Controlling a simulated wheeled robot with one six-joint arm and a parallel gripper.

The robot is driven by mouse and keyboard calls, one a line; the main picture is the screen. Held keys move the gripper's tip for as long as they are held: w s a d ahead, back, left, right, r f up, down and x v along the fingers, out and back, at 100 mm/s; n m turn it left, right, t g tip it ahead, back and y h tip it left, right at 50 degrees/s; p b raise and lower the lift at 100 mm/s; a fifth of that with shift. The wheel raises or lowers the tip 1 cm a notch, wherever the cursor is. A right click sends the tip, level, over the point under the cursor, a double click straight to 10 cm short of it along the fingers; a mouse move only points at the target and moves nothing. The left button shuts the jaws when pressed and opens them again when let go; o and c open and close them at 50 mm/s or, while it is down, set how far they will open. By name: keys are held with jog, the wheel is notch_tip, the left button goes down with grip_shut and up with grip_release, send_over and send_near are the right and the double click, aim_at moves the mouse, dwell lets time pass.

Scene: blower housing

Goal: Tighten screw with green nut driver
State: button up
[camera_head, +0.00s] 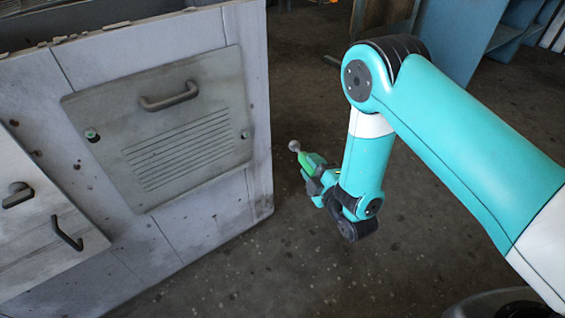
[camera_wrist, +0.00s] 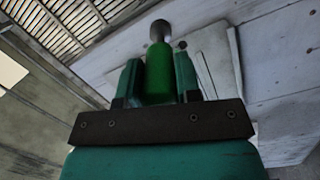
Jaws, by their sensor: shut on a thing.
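The green nut driver (camera_wrist: 158,75) is between the jaws of my gripper (camera_wrist: 158,85), with its grey metal tip (camera_wrist: 159,30) pointing away from the gripper. In the head view my gripper (camera_head: 314,177) is shut on the driver, and the tip (camera_head: 294,146) points up and left, apart from the housing. The grey housing panel (camera_head: 160,125) has a dark handle, louvre slots and two screws. The left screw (camera_head: 92,136) sits in a dark hole and looks greenish. The right screw (camera_head: 245,134) is at the panel's right edge, nearer the driver tip.
The large grey housing (camera_head: 210,220) fills the left. A second panel (camera_head: 30,220) with a knob and a handle is at the far left. Blue-grey furniture (camera_head: 460,35) stands at the back right. The dark floor (camera_head: 260,265) around my gripper is clear.

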jog(key=w+a+r+n+g+y+b, duration=0.1)
jog(key=a+n, duration=0.3)
jog(key=a, duration=0.6)
jog(key=shift+w+a+r+y, duration=0.15)
jog(key=shift+w+a+y, duration=0.15)
jog(key=shift+w+y, duration=0.5)
jog(key=shift+w+a, duration=0.15)
jog(key=shift+w, duration=0.05)
jog(key=n+b, duration=0.5)
jog(key=n, duration=0.4)
jog(key=n+b, duration=0.6)
jog(key=n, duration=0.3)
jog(key=shift+r+n, duration=0.2)
jog(key=shift+n, duration=0.1)
jog(key=shift+w+a+p, duration=0.5)
jog(key=shift+w+p, duration=0.05)
jog(key=shift+p, duration=1.15)
